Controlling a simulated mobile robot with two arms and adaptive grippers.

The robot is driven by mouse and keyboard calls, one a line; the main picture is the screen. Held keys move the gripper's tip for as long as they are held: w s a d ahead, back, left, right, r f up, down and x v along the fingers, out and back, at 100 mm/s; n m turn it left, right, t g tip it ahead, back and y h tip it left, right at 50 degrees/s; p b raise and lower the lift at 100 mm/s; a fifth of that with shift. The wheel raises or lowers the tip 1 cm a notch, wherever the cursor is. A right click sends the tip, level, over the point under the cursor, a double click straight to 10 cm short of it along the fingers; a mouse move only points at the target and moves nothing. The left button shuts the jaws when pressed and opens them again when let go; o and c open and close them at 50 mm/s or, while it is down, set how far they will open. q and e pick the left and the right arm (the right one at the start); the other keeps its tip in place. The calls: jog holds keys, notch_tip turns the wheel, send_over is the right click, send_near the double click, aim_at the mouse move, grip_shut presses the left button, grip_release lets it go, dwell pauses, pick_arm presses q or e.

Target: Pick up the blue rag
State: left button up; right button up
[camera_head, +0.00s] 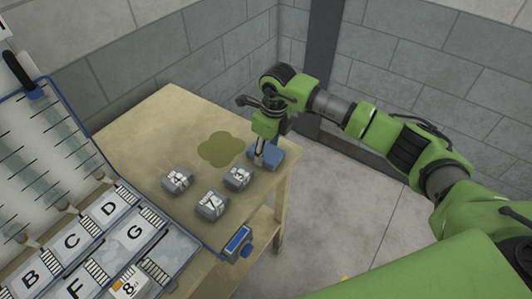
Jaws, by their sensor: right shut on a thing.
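The blue rag (271,157) lies at the right edge of the wooden table, a small blue folded-looking patch. My right gripper (260,160) reaches down from my green arm and has its fingertips at the rag's left part. It is shut on the rag, which still appears to be at the table top; whether it is lifted at all I cannot tell. The gripper hides part of the rag. My left gripper does not show.
The wooden table (150,130) bears a greenish spill (220,149) and several grey blocks with white markings, such as one (238,178) near the rag. A rack with lettered labels (75,240) stands at the left. Block walls and a dark post (323,60) stand behind.

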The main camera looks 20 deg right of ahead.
aim_at(265, 151)
jog(key=shift+r+b, duration=0.4)
notch_tip(265, 151, up, 3)
jog(key=shift+s+f+b, duration=0.1)
jog(key=shift+f+b, duration=0.1)
jog(key=shift+b, duration=0.7)
jog(key=s+a+r+b, duration=0.4)
jog(key=s+r, duration=0.5)
jog(key=s, duration=0.4)
jog(key=shift+a+r, duration=0.25)
jog(key=shift+r, duration=0.1)
jog(key=shift+o, duration=0.5)
jog(key=shift+f, duration=0.1)
